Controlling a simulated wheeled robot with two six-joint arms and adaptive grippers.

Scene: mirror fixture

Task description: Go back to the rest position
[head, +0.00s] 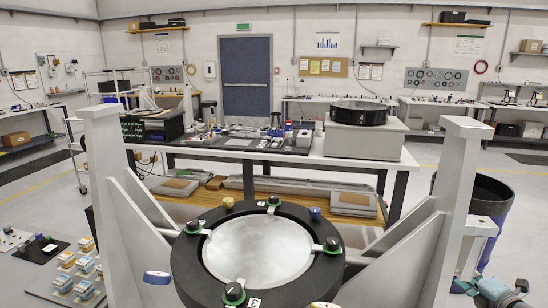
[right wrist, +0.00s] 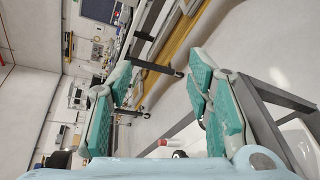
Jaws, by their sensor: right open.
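My right gripper (right wrist: 160,78) is open, with its teal finger pads wide apart and nothing between them in the right wrist view. In the head view, part of my right arm (head: 497,292) shows in the lower right corner, beside the fixture's right upright. My left gripper is not in the head view. The mirror fixture stands straight ahead: a round silver mirror (head: 260,248) lies in a black ring (head: 190,262) with several green-based clamps, between a left upright (head: 108,165) and a right upright (head: 447,185).
A workbench (head: 345,162) with tools and a grey box (head: 365,140) stands behind the fixture. A dark bin (head: 488,205) is at the right. A panel with small white and orange parts (head: 78,270) is at the lower left. Open floor (head: 520,190) shows at the right.

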